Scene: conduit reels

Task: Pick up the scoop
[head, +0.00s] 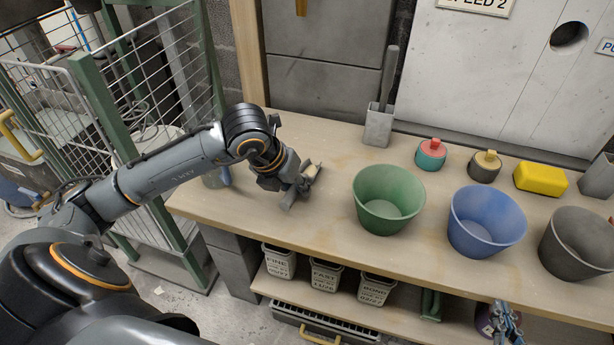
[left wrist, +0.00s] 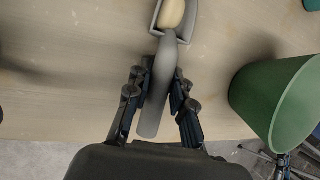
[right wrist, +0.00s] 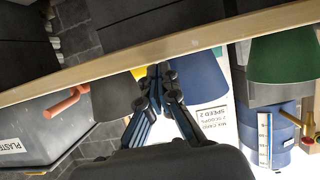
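The grey scoop (left wrist: 158,95) lies on the wooden bench, with its handle pointing toward me and a cream-coloured piece (left wrist: 171,14) in its bowl. It is partly hidden behind my gripper in the head view (head: 312,171). My left gripper (left wrist: 158,76) is low over the bench with one finger on each side of the handle. A small gap shows on the left of the handle, and the handle is close to the right finger. My right gripper (head: 503,320) is in front of the bench at the lower right; its fingertips are together and empty in the right wrist view (right wrist: 160,72).
A green bucket (head: 388,200) stands right of my left gripper, then a blue bucket (head: 486,222) and a dark grey bucket (head: 580,242). Behind them are a grey holder (head: 379,126), two round containers and a yellow sponge-like block (head: 541,179). Labelled tubs (head: 325,275) sit on the lower shelf.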

